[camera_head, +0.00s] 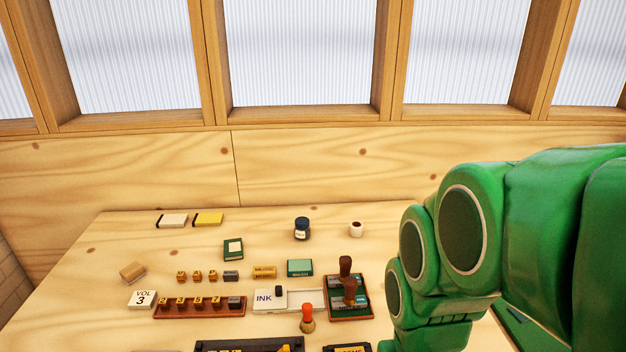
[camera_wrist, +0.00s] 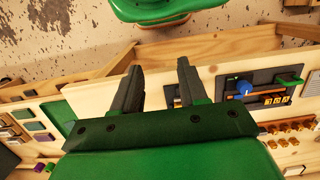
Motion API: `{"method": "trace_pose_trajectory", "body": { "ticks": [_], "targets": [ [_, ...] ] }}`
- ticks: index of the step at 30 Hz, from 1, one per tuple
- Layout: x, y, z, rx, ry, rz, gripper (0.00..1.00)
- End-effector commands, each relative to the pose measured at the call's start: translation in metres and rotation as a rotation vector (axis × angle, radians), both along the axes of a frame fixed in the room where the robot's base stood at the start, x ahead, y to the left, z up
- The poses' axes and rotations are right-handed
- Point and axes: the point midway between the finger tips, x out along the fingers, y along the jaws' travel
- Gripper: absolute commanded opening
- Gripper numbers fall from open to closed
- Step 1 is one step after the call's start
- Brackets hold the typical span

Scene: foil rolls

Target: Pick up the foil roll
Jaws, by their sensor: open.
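A small, pale, upright roll with a dark centre (camera_head: 356,229) stands near the back of the wooden table in the head view. It is the only plainly roll-shaped thing I see, but I cannot confirm that it is foil. I do not make it out in the wrist view. My gripper (camera_wrist: 160,66) shows in the wrist view with its two dark fingers apart and nothing between them. It is away from the roll. In the head view my green arm fills the right side and the fingers do not show.
An ink bottle (camera_head: 302,229) stands left of the roll. A brown tray with stamps (camera_head: 349,311), a white ink box (camera_head: 270,299) and a type rack (camera_head: 199,308) lie nearer. The wrist view shows a black device with a blue knob (camera_wrist: 244,87). Bare table surrounds the roll.

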Motion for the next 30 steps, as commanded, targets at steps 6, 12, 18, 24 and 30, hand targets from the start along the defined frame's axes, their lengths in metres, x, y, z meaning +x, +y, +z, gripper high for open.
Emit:
{"method": "trace_pose_trajectory", "body": {
  "ticks": [6,12,18,24,30],
  "targets": [
    [0.0,0.0,0.0,0.0,0.0,0.0,0.56],
    [0.0,0.0,0.0,0.0,0.0,0.0,0.76],
    [0.0,0.0,0.0,0.001,0.001,-0.001,0.76],
    [0.019,0.016,0.0,0.052,0.001,-0.035,0.76],
    [0.062,0.05,0.003,0.174,0.001,-0.128,0.76]
  ]
}}
